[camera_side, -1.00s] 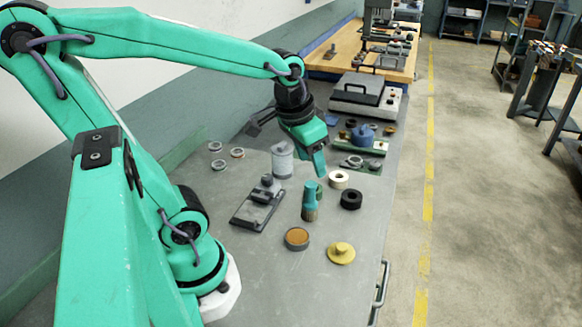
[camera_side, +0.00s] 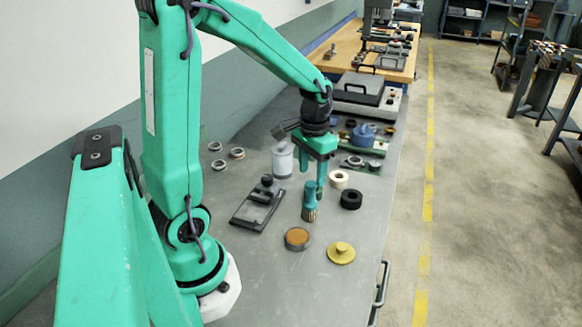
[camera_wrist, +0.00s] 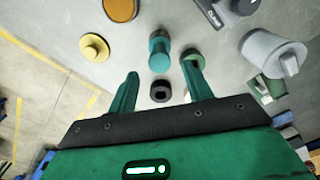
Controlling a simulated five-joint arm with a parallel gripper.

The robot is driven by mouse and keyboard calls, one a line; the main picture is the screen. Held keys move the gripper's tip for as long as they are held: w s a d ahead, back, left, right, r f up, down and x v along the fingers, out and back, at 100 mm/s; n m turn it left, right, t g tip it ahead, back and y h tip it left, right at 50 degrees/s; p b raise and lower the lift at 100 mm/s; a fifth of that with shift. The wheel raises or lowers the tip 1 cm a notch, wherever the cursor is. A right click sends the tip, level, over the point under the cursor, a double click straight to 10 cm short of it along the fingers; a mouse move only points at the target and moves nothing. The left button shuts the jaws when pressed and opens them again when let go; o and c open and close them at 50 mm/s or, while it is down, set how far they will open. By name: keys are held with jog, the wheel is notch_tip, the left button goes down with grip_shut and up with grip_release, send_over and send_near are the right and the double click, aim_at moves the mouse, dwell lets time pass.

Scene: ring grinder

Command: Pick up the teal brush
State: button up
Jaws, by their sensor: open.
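The teal brush (camera_side: 310,200) stands upright on the grey bench, bristles down, in the side view. In the wrist view the brush (camera_wrist: 159,52) is seen from above, beyond the fingertips. My gripper (camera_side: 312,180) points down just above and behind the brush in the side view; one finger partly overlaps the brush's top there. I cannot tell the exact height gap to the brush.
A black ring (camera_side: 351,199) and a cream ring (camera_side: 338,180) lie right of the brush. A yellow knobbed disc (camera_side: 341,252) and an orange-topped tin (camera_side: 297,238) lie in front. A dark clamp-like tool (camera_side: 257,203) lies left. A grey canister (camera_side: 282,160) stands behind left.

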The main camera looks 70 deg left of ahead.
aim_at(310, 194)
jog(key=shift+s+f, duration=0.15)
jog(key=shift+f, duration=3.75)
jog(key=shift+c, duration=0.4)
jog(key=c, duration=1)
